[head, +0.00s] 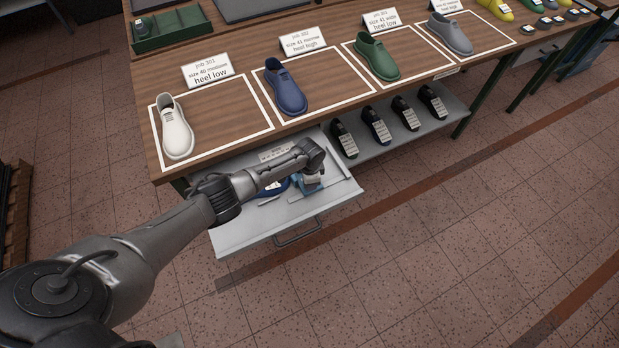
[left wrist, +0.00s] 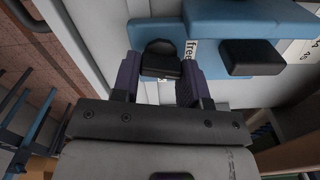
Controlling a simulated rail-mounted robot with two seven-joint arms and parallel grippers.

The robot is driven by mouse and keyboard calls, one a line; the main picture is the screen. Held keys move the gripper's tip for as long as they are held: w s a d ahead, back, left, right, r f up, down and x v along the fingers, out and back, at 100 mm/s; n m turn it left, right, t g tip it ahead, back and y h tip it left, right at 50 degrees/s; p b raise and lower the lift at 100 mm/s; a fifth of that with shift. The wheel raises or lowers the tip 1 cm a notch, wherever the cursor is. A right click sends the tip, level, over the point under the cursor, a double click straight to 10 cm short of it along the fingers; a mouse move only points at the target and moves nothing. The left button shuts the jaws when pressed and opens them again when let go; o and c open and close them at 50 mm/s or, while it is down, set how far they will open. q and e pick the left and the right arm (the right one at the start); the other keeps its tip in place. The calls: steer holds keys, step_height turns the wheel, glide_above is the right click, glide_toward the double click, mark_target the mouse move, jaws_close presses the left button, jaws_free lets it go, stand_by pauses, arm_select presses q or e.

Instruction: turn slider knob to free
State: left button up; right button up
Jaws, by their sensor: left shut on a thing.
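In the left wrist view, a blue device (left wrist: 225,22) carries a black knob (left wrist: 161,55) beside a white label reading "free" (left wrist: 193,49). A second black block (left wrist: 250,57) sticks out of the device to the right, near another partly hidden label. My left gripper (left wrist: 158,77) is shut on the black knob next to the "free" label, one finger on each side. In the head view, my left gripper (head: 309,181) is at the blue device in the open drawer, and my arm hides part of the device. My right gripper is not in view.
The light grey drawer (head: 240,233) is pulled out below the wooden table (head: 240,62). White, blue, green and grey shoe lasts stand on outlined places with job cards. Several dark lasts rest on a lower shelf (head: 440,128) to the right. The floor in front is clear.

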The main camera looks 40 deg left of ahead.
arm_select(q)
steer(key=shift+w+r+n+p, duration=0.1)
steer(key=shift+n+p, duration=0.35)
steer(key=shift+n, duration=0.95)
steer(key=o, duration=0.9)
step_height(320, 180, up, 14)
steer(key=p, duration=0.3)
steer(key=shift+p, duration=0.3)
steer(key=shift+f, duration=0.2)
